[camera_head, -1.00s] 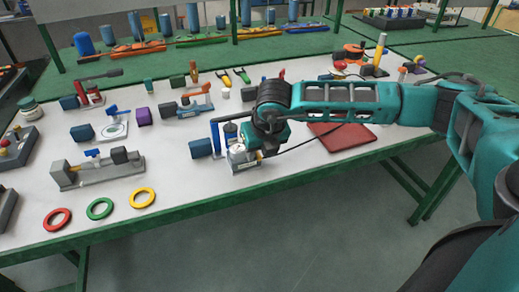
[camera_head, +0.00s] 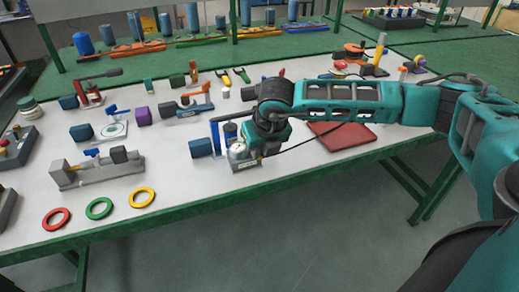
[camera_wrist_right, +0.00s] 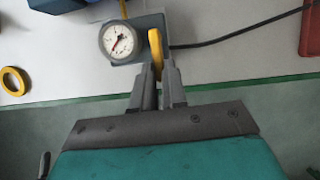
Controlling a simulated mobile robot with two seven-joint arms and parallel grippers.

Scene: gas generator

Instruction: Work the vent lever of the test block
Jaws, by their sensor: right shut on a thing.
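The test block (camera_head: 246,166) stands near the front edge of the white table top, with a round white-faced gauge (camera_wrist_right: 118,40) on it. In the right wrist view a yellow vent lever (camera_wrist_right: 156,44) stands beside the gauge, at the right of the grey block. My right gripper (camera_wrist_right: 158,74) is shut on this lever, its two fingers on either side of the lower end. In the head view my right wrist covers the lever and part of the block. My left gripper is not in view.
A blue block and post (camera_head: 201,148) stand close left of the test block. A red plate (camera_head: 345,136) lies to the right, and a black cable (camera_wrist_right: 235,37) runs that way. A yellow ring (camera_head: 142,197) and other rings lie at the front left.

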